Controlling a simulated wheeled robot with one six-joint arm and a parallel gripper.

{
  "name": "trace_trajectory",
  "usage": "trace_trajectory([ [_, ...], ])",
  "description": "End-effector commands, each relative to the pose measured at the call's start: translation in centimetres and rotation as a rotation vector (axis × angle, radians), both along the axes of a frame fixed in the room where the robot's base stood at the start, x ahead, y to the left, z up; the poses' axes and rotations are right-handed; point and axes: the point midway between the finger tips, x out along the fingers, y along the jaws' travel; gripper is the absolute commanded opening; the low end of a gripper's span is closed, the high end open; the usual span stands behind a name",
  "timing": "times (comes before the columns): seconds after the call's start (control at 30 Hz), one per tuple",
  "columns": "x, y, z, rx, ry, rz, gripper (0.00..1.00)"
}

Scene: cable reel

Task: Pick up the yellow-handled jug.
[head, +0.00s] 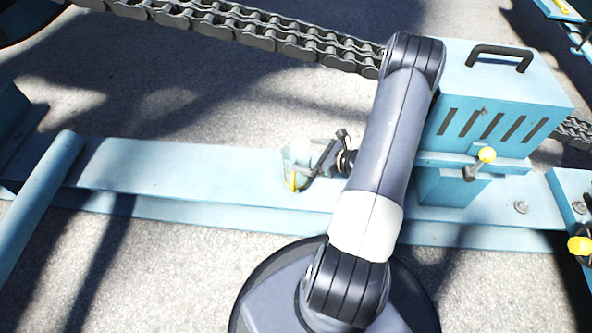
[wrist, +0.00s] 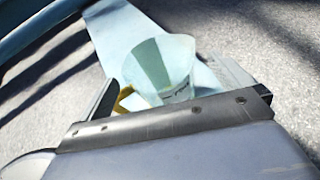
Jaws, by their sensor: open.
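The jug (head: 299,156) is a pale, see-through vessel with a yellow handle, on the light blue beam near the middle of the head view. In the wrist view the jug (wrist: 168,68) shows just beyond the gripper's front edge, with part of the yellow handle (wrist: 125,97) at its left. My gripper (head: 314,166) is open, close to the jug on its right side in the head view. In the wrist view one finger is left of the jug and the other right of it. The jug's lower part is hidden by the gripper, and I cannot tell whether they touch.
The blue beam (head: 170,172) runs across the scene. A heavy chain (head: 270,37) crosses behind. A blue bar (head: 38,195) slants at left.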

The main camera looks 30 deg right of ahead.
Motion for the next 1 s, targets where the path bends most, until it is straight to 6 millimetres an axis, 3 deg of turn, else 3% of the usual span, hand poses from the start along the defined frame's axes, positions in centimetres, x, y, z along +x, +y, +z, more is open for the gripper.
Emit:
trace_trajectory([
  [0.3, 3.0, 2.2, -1.4, 0.001, 0.000, 0.002, 1.00],
  [0.57, 3.2, 2.3, -1.3, 0.001, 0.000, 0.000, 1.00],
  [1.0, 3.1, 2.3, -1.3, 0.000, 0.000, 0.000, 0.65],
])
